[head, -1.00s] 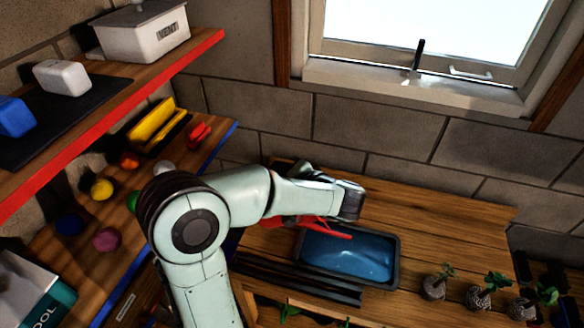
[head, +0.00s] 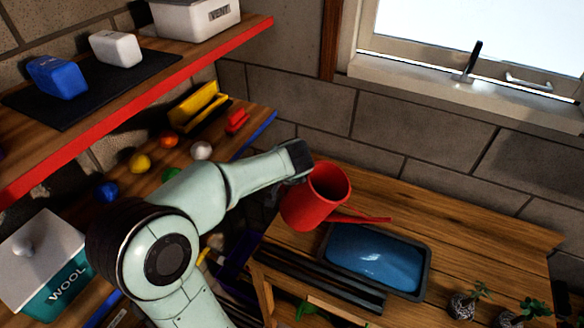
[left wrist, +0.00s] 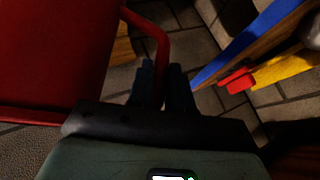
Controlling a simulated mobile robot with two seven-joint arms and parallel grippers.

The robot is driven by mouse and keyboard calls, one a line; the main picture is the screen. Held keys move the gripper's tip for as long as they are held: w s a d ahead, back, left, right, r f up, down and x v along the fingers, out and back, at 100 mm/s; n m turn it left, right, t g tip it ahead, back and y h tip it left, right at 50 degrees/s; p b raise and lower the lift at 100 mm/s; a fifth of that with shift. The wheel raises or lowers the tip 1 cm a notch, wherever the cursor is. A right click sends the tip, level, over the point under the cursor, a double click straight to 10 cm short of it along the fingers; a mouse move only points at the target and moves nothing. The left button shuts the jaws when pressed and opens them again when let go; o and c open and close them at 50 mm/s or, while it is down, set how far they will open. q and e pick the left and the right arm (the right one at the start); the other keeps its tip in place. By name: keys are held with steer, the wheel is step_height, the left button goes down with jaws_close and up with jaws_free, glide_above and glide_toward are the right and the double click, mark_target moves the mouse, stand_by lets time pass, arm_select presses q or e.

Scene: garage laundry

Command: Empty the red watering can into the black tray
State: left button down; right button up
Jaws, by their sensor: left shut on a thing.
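The red watering can (head: 312,200) is up at the left end of the wooden bench, its open top showing and its body leaning slightly. Its thin spout (head: 365,218) points right, with its tip above the back edge of the black tray (head: 428,270). Blue liquid fills the tray's bottom; I see no stream from the spout. My left gripper (left wrist: 162,88) is shut on the can's handle (left wrist: 161,45) in the left wrist view; the can's body (left wrist: 50,55) fills the left there. In the head view its fingers are hidden. My right gripper is not in view.
Small potted plants (head: 462,304) stand right of the tray. Dark slats (head: 320,278) lie along the bench's front left. Left are a shelf with a red edge (head: 140,105), coloured balls (head: 140,162) and a WOOL box (head: 50,265). The bench behind the tray is clear.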

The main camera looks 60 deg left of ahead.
arm_select(q)
steer(key=shift+w+a+f+t+h+p, duration=0.15)
steer(key=shift+w+f+t+h+p, duration=0.35)
steer(key=shift+p, duration=0.7)
steer(key=shift+s+f+n+h, duration=0.15)
steer(key=shift+f+n+h, duration=0.25)
steer(key=shift+f+h, duration=0.4)
steer(key=shift+f, duration=0.4)
steer(key=shift+s+a+f+n+t+h, duration=0.1)
steer(key=shift+s+f+n+t+h, duration=0.2)
steer(key=shift+f+t+h, duration=0.25)
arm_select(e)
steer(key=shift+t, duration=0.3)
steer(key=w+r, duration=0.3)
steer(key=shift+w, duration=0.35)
arm_select(q)
steer(key=shift+w, duration=0.1)
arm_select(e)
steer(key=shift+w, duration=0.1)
